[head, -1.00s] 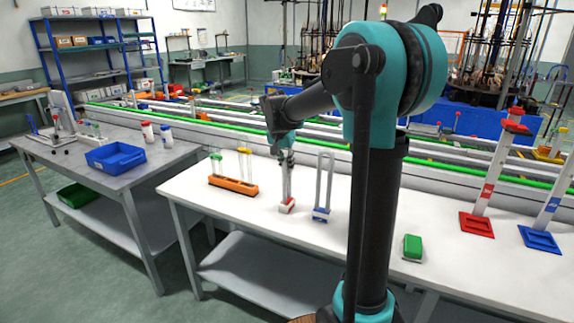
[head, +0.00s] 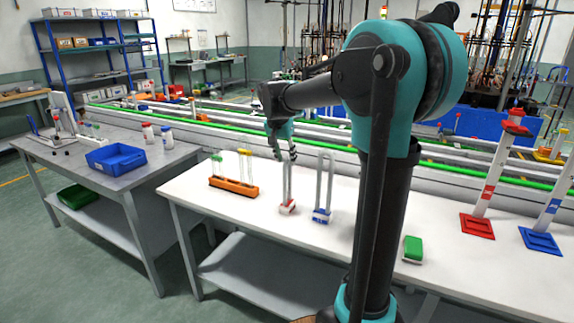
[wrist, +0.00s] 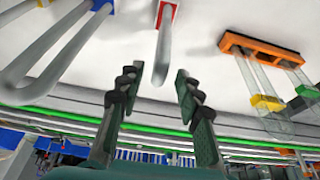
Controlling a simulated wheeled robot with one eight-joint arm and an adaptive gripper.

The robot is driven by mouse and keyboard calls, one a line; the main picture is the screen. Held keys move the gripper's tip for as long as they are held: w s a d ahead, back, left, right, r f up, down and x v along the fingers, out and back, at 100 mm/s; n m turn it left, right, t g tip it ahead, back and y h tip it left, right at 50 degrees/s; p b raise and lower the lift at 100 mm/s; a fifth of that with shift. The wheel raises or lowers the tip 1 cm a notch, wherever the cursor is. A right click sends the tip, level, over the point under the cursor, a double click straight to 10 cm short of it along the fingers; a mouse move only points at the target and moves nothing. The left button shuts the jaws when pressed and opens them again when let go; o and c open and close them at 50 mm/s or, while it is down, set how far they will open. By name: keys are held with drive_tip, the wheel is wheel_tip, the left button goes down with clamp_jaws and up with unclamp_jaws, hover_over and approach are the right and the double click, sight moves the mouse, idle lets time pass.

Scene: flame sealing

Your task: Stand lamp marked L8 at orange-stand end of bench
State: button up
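A U-shaped glass lamp with a red-and-white base (head: 287,208) stands upright on the white bench, just right of the orange stand (head: 233,187). In the wrist view its tube (wrist: 162,60) lies between and beyond my fingertips, with the red base above it. A second U-shaped lamp with a blue-and-white base (head: 321,215) stands to its right; its tube (wrist: 50,60) shows at left in the wrist view. I cannot read L8 on either. My gripper (head: 285,152) is open and empty, at the top of the red-based lamp; its fingers (wrist: 154,82) are apart, clear of the tube.
The orange stand holds tubes with green and yellow parts. A green block (head: 413,248) lies right of my arm. A red stand (head: 477,225) and blue stand (head: 540,240) are farther right. A conveyor with green edges runs behind the bench. Bare bench lies in front of the lamps.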

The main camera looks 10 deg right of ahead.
drive_tip(key=v, duration=0.8)
drive_tip(key=s+d+f+n+y, duration=0.1)
drive_tip(key=s+d+f+n, duration=0.2)
drive_tip(key=s+f, duration=1)
drive_tip(key=s+d+f+n+t+y, duration=0.1)
drive_tip(key=s+d+f+n, duration=0.2)
drive_tip(key=s+f, duration=1)
wheel_tip(320, 180, down, 3)
drive_tip(key=shift+s+r+n, duration=0.2)
drive_tip(key=shift+s+n, duration=0.15)
drive_tip(key=shift+n, duration=0.25)
